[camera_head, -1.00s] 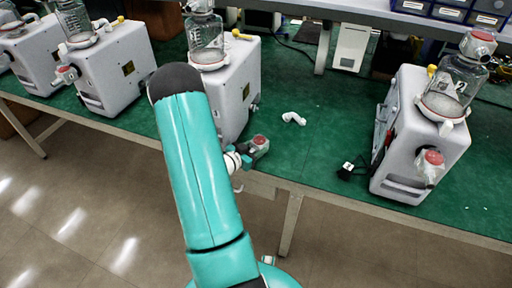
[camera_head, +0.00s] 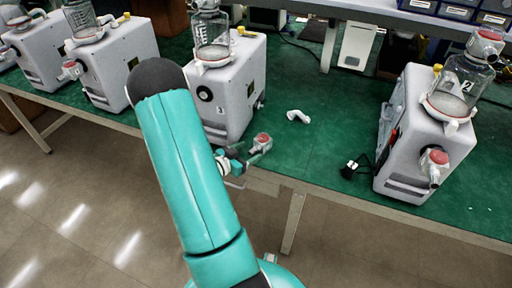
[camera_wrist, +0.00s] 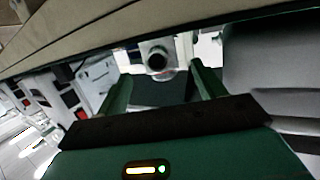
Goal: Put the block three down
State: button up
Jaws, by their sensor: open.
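A small grey-white block with a red cap (camera_head: 262,142) stands at the front edge of the green table, just right of the middle pump. I take it to be block three; no number on it is readable. My gripper (camera_head: 243,160) is open beside it, partly hidden behind my teal arm. In the wrist view, the block (camera_wrist: 156,57) shows its dark round opening, beyond and between the spread fingertips of my gripper (camera_wrist: 164,78). I cannot tell whether a finger touches it. The middle pump (camera_head: 238,85) has a bare dark round port on its front.
A pump marked 2 (camera_head: 405,135) stands at the right with a red-capped block on its front. More pumps (camera_head: 120,60) stand at the left. A white bent pipe piece (camera_head: 298,116) and a small black item (camera_head: 352,168) lie on the green table (camera_head: 310,150), with free room between.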

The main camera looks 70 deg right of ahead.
jog(key=v, duration=0.5)
jog(key=shift+w+a+r, duration=0.1)
jog(key=shift+a, duration=0.1)
jog(key=w+a+r+n+t+y, duration=0.1)
jog(key=w+a+r+n+t, duration=0.25)
jog(key=w, duration=0.65)
jog(key=w+a+r+n+t+y, duration=0.1)
jog(key=w+a+r+t, duration=0.25)
jog(key=w+t, duration=0.45)
jog(key=w+a+r+n+t+y, duration=0.55)
jog(key=w+a+r, duration=0.25)
jog(key=w+a, duration=0.3)
jog(key=s+a+r+n+y, duration=0.2)
jog(key=a+r+n+y, duration=0.15)
jog(key=a, duration=0.55)
jog(key=s+a+r+n+y, duration=0.25)
jog(key=a+r+n, duration=0.2)
jog(key=a, duration=0.55)
jog(key=s+a+r+n+g, duration=0.2)
jog(key=s+a, duration=0.1)
jog(key=s, duration=0.4)
jog(key=s+a+r+n+g, duration=0.2)
jog(key=s+a+n, duration=0.1)
jog(key=s, duration=0.4)
jog(key=shift+s+a+n, duration=0.2)
jog(key=shift+s+n, duration=0.05)
jog(key=shift+n, duration=0.05)
